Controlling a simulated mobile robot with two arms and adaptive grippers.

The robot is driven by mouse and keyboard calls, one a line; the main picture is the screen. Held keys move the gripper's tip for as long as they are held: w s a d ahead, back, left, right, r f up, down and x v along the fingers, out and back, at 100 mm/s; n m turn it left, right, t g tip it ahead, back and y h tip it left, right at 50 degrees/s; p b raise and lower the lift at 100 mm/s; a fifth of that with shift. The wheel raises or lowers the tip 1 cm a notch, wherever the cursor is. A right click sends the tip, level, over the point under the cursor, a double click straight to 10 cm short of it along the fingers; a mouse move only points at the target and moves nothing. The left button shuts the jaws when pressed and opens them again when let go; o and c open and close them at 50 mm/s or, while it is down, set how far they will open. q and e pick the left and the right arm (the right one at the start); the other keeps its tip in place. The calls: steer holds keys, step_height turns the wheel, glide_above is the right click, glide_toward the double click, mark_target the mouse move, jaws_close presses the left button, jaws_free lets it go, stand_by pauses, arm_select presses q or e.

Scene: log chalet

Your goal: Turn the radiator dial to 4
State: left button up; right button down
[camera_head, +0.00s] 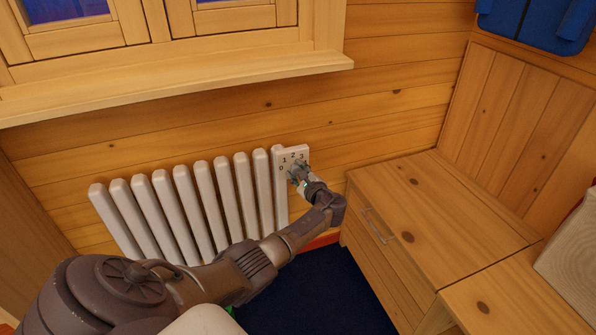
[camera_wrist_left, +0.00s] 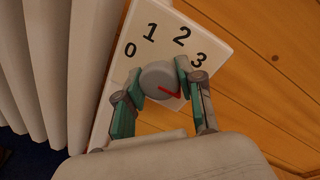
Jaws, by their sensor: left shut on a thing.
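The radiator (camera_head: 183,200) is white and ribbed, on the log wall under the window. At its right end is a white dial plate (camera_head: 291,151) with numbers; the left wrist view shows 0, 1, 2 and 3 on this plate (camera_wrist_left: 150,60). I cannot see a 4. The round grey dial knob (camera_wrist_left: 157,77) has a red mark pointing right and slightly down in that view, beyond the 3 and towards one finger. My left gripper (camera_head: 298,173) is shut on the knob, one finger on each side (camera_wrist_left: 160,78). My right gripper is out of view.
A wooden cabinet (camera_head: 440,205) with a metal handle stands just right of the radiator and my left arm. The window sill (camera_head: 180,85) juts out above the radiator. Blue floor (camera_head: 320,295) shows between them.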

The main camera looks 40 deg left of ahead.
arm_select(q)
steer(key=shift+w+d+r, duration=0.1)
steer(key=shift+w, duration=0.05)
steer(key=o, duration=1.2)
steer(key=shift+c, duration=0.2)
steer(key=v, duration=1.2)
